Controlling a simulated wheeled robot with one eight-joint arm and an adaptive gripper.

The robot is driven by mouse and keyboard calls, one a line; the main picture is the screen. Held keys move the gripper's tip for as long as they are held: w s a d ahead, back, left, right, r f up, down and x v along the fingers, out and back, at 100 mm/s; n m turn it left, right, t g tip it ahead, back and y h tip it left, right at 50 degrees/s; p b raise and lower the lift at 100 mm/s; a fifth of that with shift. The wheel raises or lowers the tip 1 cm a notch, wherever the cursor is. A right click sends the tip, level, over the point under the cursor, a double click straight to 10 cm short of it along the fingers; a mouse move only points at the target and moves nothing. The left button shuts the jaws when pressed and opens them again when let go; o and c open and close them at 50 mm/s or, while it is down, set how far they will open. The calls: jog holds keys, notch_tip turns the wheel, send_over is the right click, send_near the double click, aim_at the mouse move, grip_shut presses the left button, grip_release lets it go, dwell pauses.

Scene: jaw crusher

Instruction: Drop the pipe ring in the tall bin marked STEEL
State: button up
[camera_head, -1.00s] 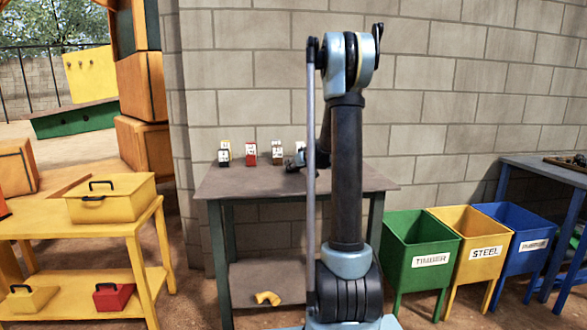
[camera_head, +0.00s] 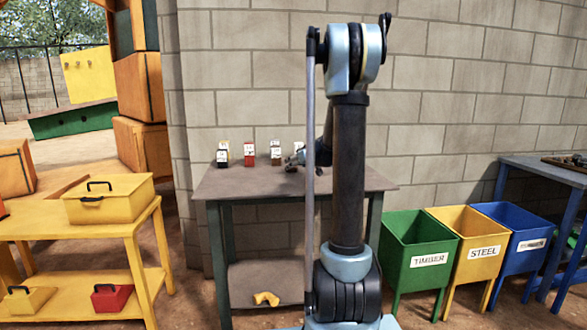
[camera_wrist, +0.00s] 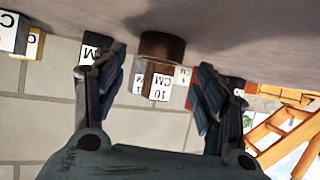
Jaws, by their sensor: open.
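In the wrist view, which is upside down, a short dark brown round piece (camera_wrist: 162,46) stands on the table between my fingers, apart from both. It may be the pipe ring; I cannot see whether it is hollow. The yellow STEEL bin (camera_head: 484,236) stands at the right, between the green and blue bins.
The grey table (camera_head: 240,182) also holds a red labelled piece (camera_head: 250,154) and a black-and-white one (camera_head: 222,155). A yellow elbow (camera_head: 266,298) lies on its lower shelf. The green TIMBER bin (camera_head: 418,240) and blue bin (camera_head: 522,228) flank STEEL. A yellow bench (camera_head: 80,231) is left.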

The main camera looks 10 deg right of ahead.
jog(key=shift+v, duration=3.9)
